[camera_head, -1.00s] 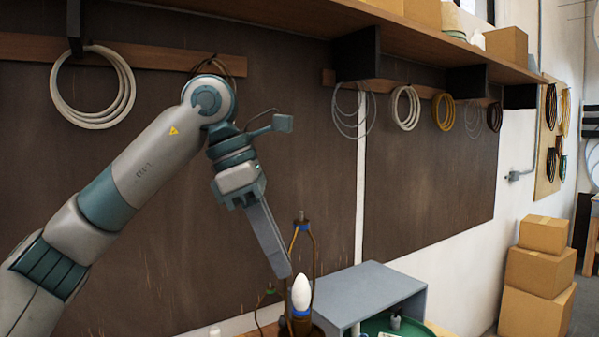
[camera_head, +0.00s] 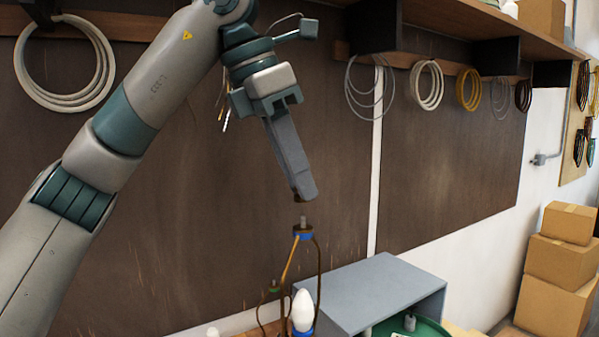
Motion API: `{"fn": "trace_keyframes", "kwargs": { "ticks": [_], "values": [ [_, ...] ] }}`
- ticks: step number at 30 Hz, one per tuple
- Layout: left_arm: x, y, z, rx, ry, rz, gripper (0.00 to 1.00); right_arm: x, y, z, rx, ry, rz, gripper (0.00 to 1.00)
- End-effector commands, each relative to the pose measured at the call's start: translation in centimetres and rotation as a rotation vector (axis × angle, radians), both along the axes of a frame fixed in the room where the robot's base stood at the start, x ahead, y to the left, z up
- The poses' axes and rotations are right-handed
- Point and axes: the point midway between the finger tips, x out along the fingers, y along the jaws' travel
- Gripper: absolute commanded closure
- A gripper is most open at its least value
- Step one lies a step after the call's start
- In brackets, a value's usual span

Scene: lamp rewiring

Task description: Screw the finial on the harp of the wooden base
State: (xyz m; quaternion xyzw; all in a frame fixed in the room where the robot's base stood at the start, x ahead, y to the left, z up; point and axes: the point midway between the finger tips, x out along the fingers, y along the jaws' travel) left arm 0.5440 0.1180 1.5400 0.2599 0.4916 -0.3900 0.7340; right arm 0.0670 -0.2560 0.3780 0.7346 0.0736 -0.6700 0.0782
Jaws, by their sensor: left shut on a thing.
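The harp (camera_head: 318,268) is a thin brown-gold frame around a white bulb (camera_head: 303,311). Its top has a blue piece and a short upright grey stud. The wooden base is below the picture's edge. My left gripper (camera_head: 304,193) points down just above the stud, with a small gap. It is shut on a small dark brown thing, likely the finial (camera_head: 297,198), mostly hidden by the fingers. My right gripper is not in view.
A grey open-sided box (camera_head: 375,290) stands right of the harp, with a green tray (camera_head: 430,328) by it. Another thin lamp part (camera_head: 274,287) stands just left. Cable coils (camera_head: 427,85) hang on the wall behind. Cardboard boxes (camera_head: 560,265) are stacked at the right.

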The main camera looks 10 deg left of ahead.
Motion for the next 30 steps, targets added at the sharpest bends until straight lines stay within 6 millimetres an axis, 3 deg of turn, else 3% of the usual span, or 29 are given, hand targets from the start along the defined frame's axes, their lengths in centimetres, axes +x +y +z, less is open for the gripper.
{"fn": "trace_keyframes", "kwargs": {
  "ticks": [11, 30],
  "values": [
    [0.0, 0.0, -0.4, 0.0, 0.0, -0.001, 1.0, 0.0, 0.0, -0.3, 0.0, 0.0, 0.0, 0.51],
    [0.0, 0.0, -2.7, 0.001, 0.0, -0.002, 1.0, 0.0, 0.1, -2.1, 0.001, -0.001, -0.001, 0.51]
  ]
}}
